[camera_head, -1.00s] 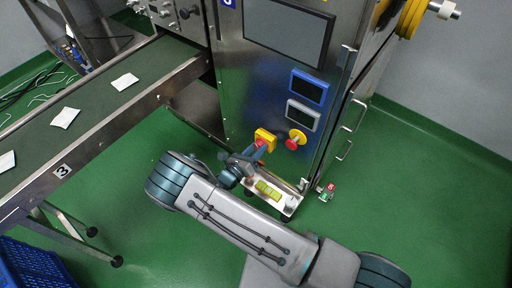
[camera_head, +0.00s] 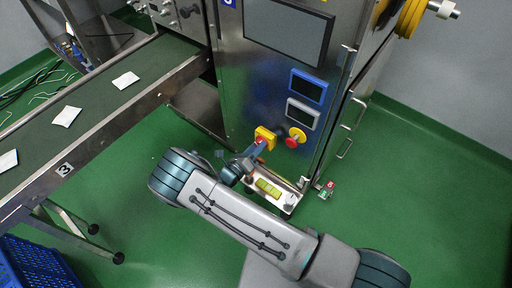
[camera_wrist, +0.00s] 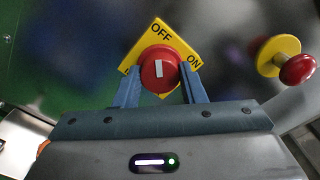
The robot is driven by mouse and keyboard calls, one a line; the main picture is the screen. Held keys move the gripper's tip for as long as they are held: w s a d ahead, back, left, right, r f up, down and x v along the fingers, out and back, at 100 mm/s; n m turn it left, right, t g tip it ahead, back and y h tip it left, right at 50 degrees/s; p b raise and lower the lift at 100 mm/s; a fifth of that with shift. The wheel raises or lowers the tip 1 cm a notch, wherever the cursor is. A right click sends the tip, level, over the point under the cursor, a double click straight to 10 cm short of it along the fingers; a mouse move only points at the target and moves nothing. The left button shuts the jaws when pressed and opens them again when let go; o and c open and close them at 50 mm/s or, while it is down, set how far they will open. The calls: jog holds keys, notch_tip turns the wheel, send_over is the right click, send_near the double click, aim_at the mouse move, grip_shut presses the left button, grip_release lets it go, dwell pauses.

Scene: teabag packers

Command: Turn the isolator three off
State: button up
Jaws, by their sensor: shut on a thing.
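The isolator is a yellow plate (camera_wrist: 181,40) with a red round knob (camera_wrist: 159,68); it also shows in the head view (camera_head: 264,134) on the front of the steel cabinet. The plate reads OFF at its top and ON at its right in the wrist view. The knob's white mark stands nearly upright there, toward the OFF lettering. My gripper (camera_wrist: 159,82) is shut on the knob, one blue-grey finger on each side. In the head view my gripper (camera_head: 258,146) reaches the isolator from below; my wrist and fingers hide part of it.
A red mushroom button (camera_wrist: 297,69) on a yellow disc sits close to the right of the isolator. Screens (camera_head: 302,114) are above it. A conveyor (camera_head: 95,108) with white packets runs at left, above a blue crate (camera_head: 35,272). The green floor at right is mostly clear.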

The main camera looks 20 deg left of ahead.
jog(key=o, duration=1)
jog(key=shift+s, duration=0.1)
jog(key=p+v, duration=0.1)
jog(key=v, duration=1.2)
jog(key=shift+s+p, duration=0.35)
jog(key=shift+p, duration=0.05)
jog(key=shift+a, duration=0.1)
